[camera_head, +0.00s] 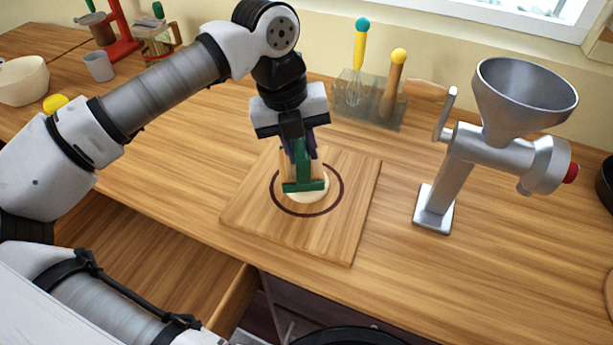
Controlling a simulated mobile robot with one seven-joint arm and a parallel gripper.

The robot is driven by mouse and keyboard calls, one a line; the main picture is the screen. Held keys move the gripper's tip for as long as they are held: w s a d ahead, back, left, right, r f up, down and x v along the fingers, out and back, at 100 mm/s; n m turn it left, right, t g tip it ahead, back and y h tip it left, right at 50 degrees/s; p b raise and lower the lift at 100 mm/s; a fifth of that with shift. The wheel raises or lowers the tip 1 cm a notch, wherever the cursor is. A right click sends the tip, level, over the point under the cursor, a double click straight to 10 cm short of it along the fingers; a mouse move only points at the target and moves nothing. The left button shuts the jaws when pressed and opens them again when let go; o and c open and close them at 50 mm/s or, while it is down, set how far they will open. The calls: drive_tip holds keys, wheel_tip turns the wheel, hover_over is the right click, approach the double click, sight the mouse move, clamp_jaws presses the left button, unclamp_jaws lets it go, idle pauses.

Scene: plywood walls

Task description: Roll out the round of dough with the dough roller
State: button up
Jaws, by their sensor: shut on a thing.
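My gripper (299,150) points down over the wooden board and is shut on the dough roller (303,186). The roller shows as a green bar at its lower end, and its upper part is mostly hidden by my fingers. The pale round of dough (312,196) lies on the board (345,235), inside a dark ring (307,213) marked on it. The roller is right over the dough and covers much of it. I cannot tell whether they touch.
A metal grinder (450,175) stands right of the board. A cup (99,67) and bowl (22,80) stand far left. An open drawer (232,300) is below the front edge.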

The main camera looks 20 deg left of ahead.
drive_tip(key=shift+r+p, duration=1.1)
drive_tip(key=shift+r, duration=1.6)
drive_tip(key=shift+s+f, duration=0.1)
